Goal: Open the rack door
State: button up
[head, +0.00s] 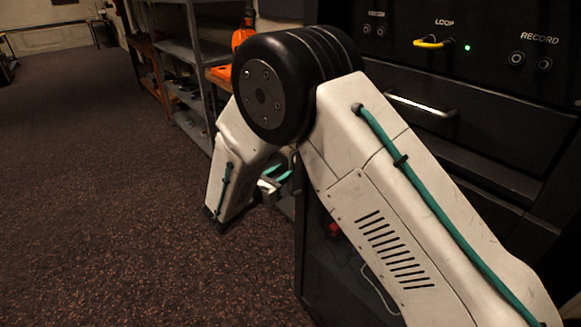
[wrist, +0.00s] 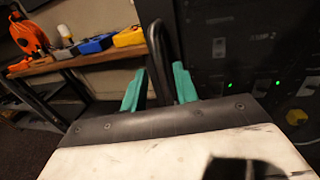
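The dark rack (head: 460,165) stands at the right of the head view, and its front also shows at the right of the wrist view (wrist: 226,75). A dark upright frame edge (head: 300,235), perhaps the rack door's, shows low beside my arm; I cannot tell how far any door stands open. In the wrist view a black curved bar (wrist: 157,45), apparently a handle, rises between the teal fingers of my gripper (wrist: 158,88). The fingers stand apart, one on each side of the bar. In the head view my gripper (head: 279,179) is mostly hidden behind my arm.
A grey shelf unit (head: 183,55) stands behind. A wooden bench (wrist: 85,60) holds an orange object (wrist: 30,38), a blue box (wrist: 95,44) and a yellow one (wrist: 128,36). A silver handle (head: 420,105) sits under the LOOP panel. Carpet (head: 110,180) is clear at left.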

aim_at(290, 167)
jog(key=shift+x, duration=2.25)
jog(key=shift+s, duration=0.1)
grip_shut()
